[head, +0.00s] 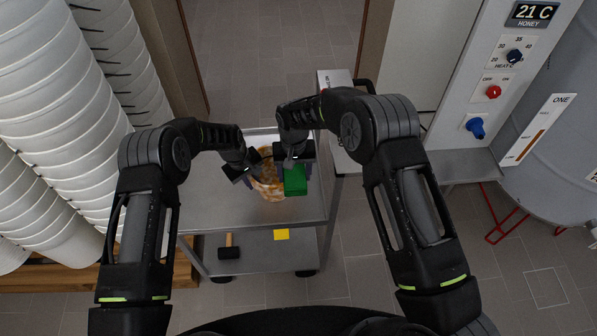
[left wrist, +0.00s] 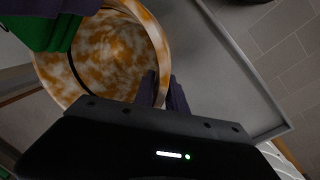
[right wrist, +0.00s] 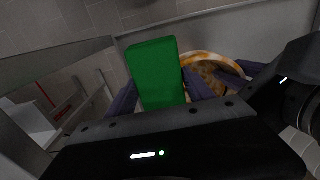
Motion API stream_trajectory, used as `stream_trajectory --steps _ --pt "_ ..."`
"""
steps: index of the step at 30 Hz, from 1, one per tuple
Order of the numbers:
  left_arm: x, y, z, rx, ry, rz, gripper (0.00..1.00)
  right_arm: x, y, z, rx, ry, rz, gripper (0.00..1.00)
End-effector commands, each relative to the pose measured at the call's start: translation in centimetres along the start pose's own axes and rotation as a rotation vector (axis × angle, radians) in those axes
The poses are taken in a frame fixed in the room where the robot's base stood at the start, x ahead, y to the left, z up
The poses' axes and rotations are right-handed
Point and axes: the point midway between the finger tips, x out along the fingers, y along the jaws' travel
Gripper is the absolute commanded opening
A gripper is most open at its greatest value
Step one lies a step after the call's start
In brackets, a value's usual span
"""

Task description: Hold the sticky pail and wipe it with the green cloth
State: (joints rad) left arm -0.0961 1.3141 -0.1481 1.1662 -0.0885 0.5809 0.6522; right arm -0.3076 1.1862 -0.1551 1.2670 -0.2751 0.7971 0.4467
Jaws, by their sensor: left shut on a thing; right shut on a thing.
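The sticky pail (head: 268,182) is white with brown-orange smears and stands on the steel cart's top. In the left wrist view the pail (left wrist: 112,50) shows its open mouth and smeared inside. My left gripper (head: 254,170) is shut on the pail's rim; its fingers (left wrist: 162,92) straddle the wall. My right gripper (head: 294,170) is shut on the green cloth (head: 295,180), a folded block. The cloth (right wrist: 157,72) stands between the right fingers, beside the pail (right wrist: 212,70), and seems close to its side. Whether they touch is unclear.
Stacked white pails (head: 50,110) stand at the left. A control panel (head: 495,80) and a grey tank (head: 560,150) are at the right.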

Motion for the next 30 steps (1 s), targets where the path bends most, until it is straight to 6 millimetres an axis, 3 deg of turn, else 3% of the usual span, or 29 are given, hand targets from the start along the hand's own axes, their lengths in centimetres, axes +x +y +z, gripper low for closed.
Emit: stream_trajectory --steps 14,30 --pt "0.1 -0.2 0.1 -0.001 -0.002 -0.003 0.00 0.1 -2.5 0.7 -0.001 0.000 0.000 0.21" --pt "0.1 -0.1 0.1 -0.001 -0.002 -0.003 0.00 0.1 -2.0 0.6 0.001 -0.001 0.001 0.21"
